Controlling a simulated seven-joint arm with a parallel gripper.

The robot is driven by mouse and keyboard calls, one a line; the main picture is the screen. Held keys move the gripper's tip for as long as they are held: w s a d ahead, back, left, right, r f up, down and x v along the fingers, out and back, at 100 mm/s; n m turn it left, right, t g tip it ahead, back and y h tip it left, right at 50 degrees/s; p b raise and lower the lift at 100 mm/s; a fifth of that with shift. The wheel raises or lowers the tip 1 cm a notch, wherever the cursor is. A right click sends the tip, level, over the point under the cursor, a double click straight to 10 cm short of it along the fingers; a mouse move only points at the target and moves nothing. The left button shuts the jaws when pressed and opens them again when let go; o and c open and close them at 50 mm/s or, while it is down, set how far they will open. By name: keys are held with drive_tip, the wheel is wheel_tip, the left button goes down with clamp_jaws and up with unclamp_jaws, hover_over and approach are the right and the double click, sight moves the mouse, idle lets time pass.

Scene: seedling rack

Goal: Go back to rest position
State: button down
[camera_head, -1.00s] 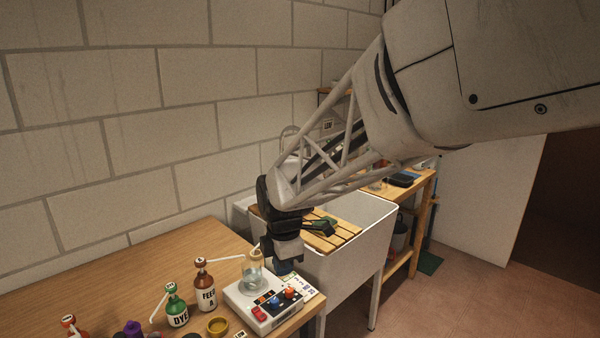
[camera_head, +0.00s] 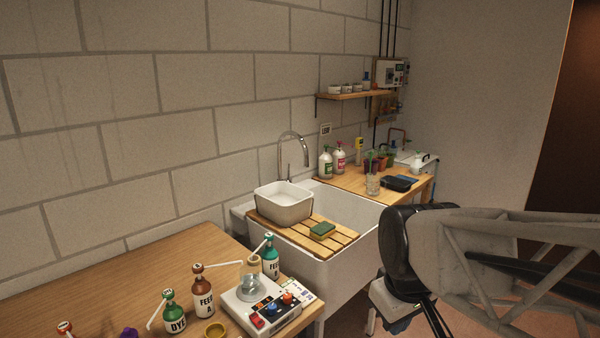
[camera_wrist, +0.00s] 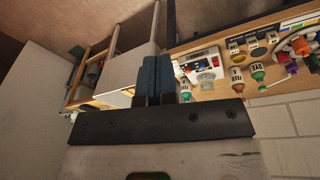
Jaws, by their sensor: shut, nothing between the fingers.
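My gripper (camera_wrist: 155,80) shows in the wrist view with its two blue-grey fingers together and nothing between them. In the head view my arm's end is at the lower right, in front of the sink (camera_head: 345,268) and clear of the benches; the fingertips are hard to make out there. A white device (camera_head: 262,312) with red, blue and orange controls stands at the right end of the wooden bench, with a clear glass vessel (camera_head: 251,285) on it. It also shows in the wrist view (camera_wrist: 203,62).
Bottles labelled DYE (camera_head: 175,318) and FEED A (camera_head: 204,300) and another green-topped bottle (camera_head: 270,258) stand near the device. A white basin (camera_head: 284,206) and a green sponge (camera_head: 322,230) rest on the slatted board (camera_head: 345,236) across the sink. Floor is open at right.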

drive_tip(key=s+d+m, duration=0.3)
drive_tip(key=s+m, duration=0.2)
drive_tip(key=s, duration=0.1)
drive_tip(key=shift+f, duration=0.45)
drive_tip(key=c, duration=1.8)
unclamp_jaws()
drive_tip(key=shift+s+d, duration=0.1)
drive_tip(key=shift+c, duration=0.2)
